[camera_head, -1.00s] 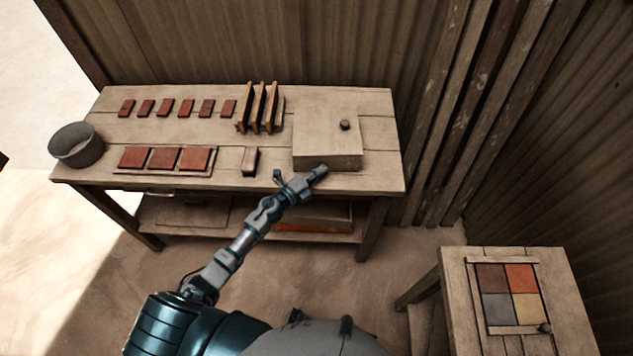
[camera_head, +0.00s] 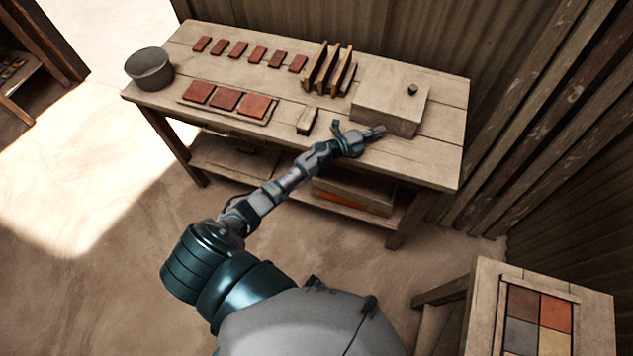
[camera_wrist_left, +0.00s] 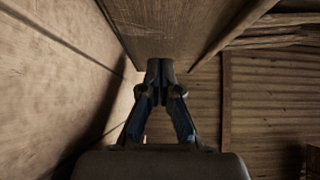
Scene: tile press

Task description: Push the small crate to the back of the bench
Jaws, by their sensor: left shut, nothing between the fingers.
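The small crate (camera_head: 385,107) is a pale wooden box with a dark knob on top. It stands upright on the right part of the wooden bench (camera_head: 430,150), with bare bench top in front of it. My left gripper (camera_head: 380,130) is shut and empty, low at the crate's front face. In the left wrist view the crate's wooden face (camera_wrist_left: 175,25) fills the top, and the closed fingertips (camera_wrist_left: 160,68) overlap its lower edge. I cannot tell whether they touch it. My right gripper is not in view.
A slatted rack (camera_head: 328,70) stands left of the crate, with a small block (camera_head: 307,121) before it. Red tiles (camera_head: 226,99), a grey bucket (camera_head: 149,70) and the corrugated back wall (camera_head: 400,30) are near. A side table (camera_head: 490,290) is at lower right.

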